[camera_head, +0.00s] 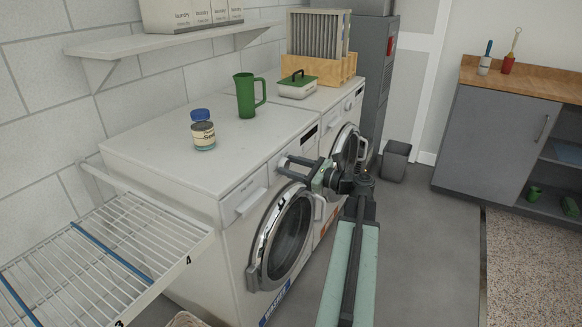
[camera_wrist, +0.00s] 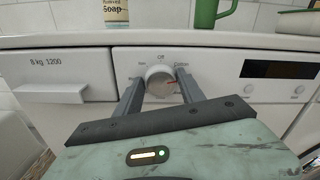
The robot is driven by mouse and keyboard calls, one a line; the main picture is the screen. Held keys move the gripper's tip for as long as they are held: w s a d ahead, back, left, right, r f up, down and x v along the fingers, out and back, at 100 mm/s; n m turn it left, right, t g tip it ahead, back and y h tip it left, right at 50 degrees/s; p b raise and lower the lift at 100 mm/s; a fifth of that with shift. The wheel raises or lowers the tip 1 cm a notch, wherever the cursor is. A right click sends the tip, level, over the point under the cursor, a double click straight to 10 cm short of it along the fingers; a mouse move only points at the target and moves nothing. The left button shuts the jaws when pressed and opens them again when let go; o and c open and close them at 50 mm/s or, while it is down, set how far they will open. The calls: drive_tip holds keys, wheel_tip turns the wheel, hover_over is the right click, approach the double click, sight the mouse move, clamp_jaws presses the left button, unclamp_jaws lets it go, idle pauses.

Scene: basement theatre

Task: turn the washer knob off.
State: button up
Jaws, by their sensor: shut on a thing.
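The washer (camera_head: 240,265) is the nearer of two white front-loading machines, with a blue label low on its front. Its round white knob (camera_wrist: 158,77) sits mid-panel in the wrist view, under the word "Off". A red mark on the knob points to the right, away from "Off" at the top. My gripper (camera_wrist: 160,75) has one finger on each side of the knob and is shut on it.
A blue-lidded soap jar (camera_head: 203,132) and a green pitcher (camera_head: 248,95) stand on the machine tops. The washer's round door (camera_head: 284,238) is below my arm. A drying rack (camera_head: 110,245) is at left. Open floor (camera_head: 425,240) lies at right.

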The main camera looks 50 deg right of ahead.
drive_tip(key=n, duration=0.7)
drive_tip(key=shift+a+f, duration=0.1)
drive_tip(key=shift+a, duration=0.05)
drive_tip(key=n, duration=0.4)
drive_tip(key=shift+f+n, duration=0.1)
drive_tip(key=shift+n, duration=0.2)
drive_tip(key=shift+s+f+n, duration=0.1)
drive_tip(key=shift+n, duration=1.7)
drive_tip(key=o, duration=1.3)
drive_tip(key=v, duration=0.7)
drive_tip(key=shift+s, duration=0.4)
